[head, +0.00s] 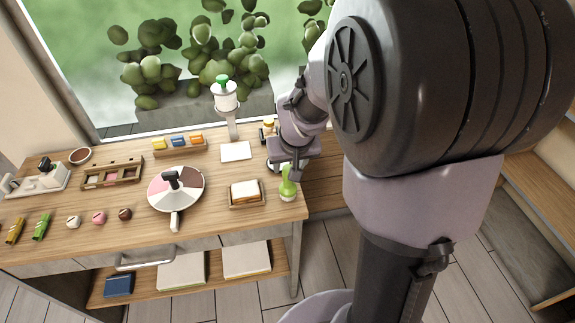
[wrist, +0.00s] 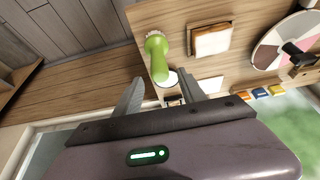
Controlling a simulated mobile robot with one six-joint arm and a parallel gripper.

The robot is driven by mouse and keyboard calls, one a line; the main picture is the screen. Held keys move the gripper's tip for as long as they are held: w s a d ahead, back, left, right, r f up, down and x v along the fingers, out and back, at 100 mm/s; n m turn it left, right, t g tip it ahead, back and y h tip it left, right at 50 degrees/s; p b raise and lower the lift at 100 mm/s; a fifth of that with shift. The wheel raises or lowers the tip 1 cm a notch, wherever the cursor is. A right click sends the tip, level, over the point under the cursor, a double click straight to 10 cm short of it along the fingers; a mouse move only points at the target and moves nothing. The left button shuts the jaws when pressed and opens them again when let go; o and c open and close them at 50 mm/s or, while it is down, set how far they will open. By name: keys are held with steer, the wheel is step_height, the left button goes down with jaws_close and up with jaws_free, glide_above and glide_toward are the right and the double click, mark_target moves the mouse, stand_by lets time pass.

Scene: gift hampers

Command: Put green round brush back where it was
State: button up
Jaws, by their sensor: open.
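The green round brush (head: 287,189) stands upright on the wooden table near its right front corner, handle up. My gripper (head: 288,168) is above and just behind it, open and apparently empty. In the wrist view, the green brush (wrist: 157,47) shows just ahead of my open gripper (wrist: 160,77), with its handle pointing towards the gap between the fingers. I cannot tell whether a finger touches it. A white round piece (wrist: 171,79) shows on the table beside the handle, partly hidden; my gripper covers that area in the head view.
A small tray with a bread-like block (head: 245,192) lies left of the brush. A white card (head: 236,151), a dispenser stand (head: 226,97) and a round segmented disc (head: 175,188) are further left. The table's right edge (head: 304,209) is close to the brush.

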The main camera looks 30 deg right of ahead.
steer(key=s+a+r+p, duration=0.1)
steer(key=s+a+r, duration=0.45)
steer(key=r, duration=0.45)
steer(key=s+a+r+t+y, duration=0.1)
steer(key=s+a+r+y, duration=0.2)
steer(key=s+a, duration=0.9)
steer(key=shift+s+r+m, duration=0.4)
steer(key=shift+s+r, duration=0.15)
steer(key=shift+r, duration=0.25)
